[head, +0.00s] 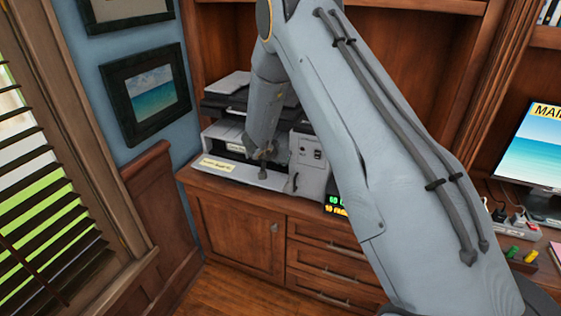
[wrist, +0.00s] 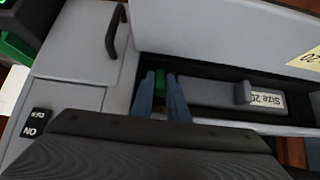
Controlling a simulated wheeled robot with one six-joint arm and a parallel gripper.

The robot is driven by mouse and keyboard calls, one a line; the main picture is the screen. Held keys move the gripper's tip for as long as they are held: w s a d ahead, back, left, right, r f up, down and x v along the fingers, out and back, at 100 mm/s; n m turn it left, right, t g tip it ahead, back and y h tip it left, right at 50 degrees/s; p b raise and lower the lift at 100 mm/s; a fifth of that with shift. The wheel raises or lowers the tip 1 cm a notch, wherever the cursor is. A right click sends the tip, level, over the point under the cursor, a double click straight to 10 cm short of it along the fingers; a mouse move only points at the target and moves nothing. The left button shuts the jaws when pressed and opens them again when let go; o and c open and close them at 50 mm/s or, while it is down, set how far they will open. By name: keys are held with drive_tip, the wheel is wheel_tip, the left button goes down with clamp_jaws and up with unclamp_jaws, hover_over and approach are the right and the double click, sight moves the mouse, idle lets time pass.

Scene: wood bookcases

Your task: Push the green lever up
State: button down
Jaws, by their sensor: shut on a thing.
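The green lever (wrist: 159,82) shows in the wrist view as a small green piece in a dark slot of a grey machine. My gripper (wrist: 160,88) has its two blue fingers on either side of the lever, shut on it. In the head view my gripper (head: 262,153) is at the front of the grey machine (head: 312,178) on the wooden cabinet. The lever is hidden there, and the fingers are small and partly unclear. The lower part of the lever is covered by my gripper body in the wrist view.
A grey slider (wrist: 243,92) with a size label is right of the lever in the wrist view. A dark handle (wrist: 116,30) and an on/off switch (wrist: 35,122) are to the left. Framed pictures hang left; a monitor (head: 535,145) stands right in the head view.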

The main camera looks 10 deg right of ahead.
drive_tip(key=c, duration=1.7)
unclamp_jaws()
drive_tip(key=shift+f+b, duration=0.15)
drive_tip(key=shift+b, duration=0.3)
